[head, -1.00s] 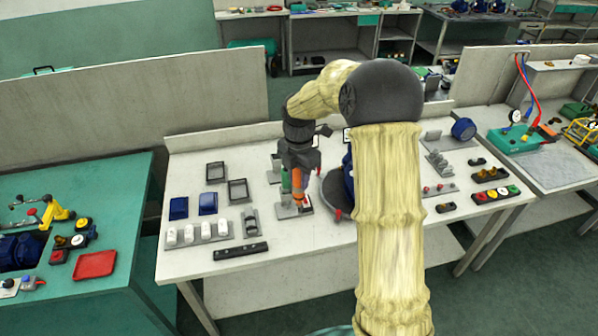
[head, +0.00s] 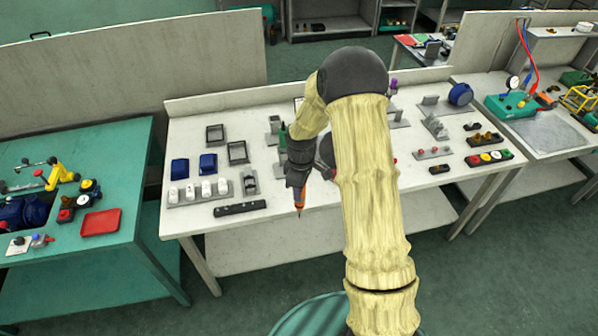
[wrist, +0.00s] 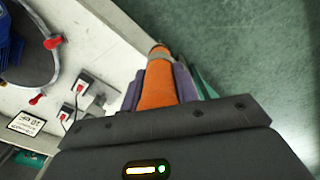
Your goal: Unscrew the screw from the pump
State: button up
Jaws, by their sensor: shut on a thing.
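My gripper (head: 299,184) is shut on an orange-handled tool (head: 300,197), likely a screwdriver, which points down with a thin dark tip. The tool hangs by the front edge of the workbench, apart from the pump. In the wrist view the orange handle (wrist: 157,85) sits between the jaws, and its far end is over the floor. The blue pump (wrist: 10,45) shows only in part at the upper left of that view, on a round grey mount (wrist: 38,62) with red knobs. In the head view my arm hides most of the pump. I cannot make out the screw.
The white workbench (head: 215,258) carries grey trays, blue blocks (head: 208,163), a white-part rack and a dark bar (head: 240,208) left of my gripper. Small stands with red parts (wrist: 85,82) lie near the pump. A teal table (head: 110,150) stands left. Open floor lies in front.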

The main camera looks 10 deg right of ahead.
jog(key=s+f+m, duration=0.5)
jog(key=f+m, duration=0.5)
jog(key=m, duration=0.1)
jog(key=shift+s+d+f, duration=0.15)
jog(key=shift+d, duration=0.1)
jog(key=shift+a, duration=0.1)
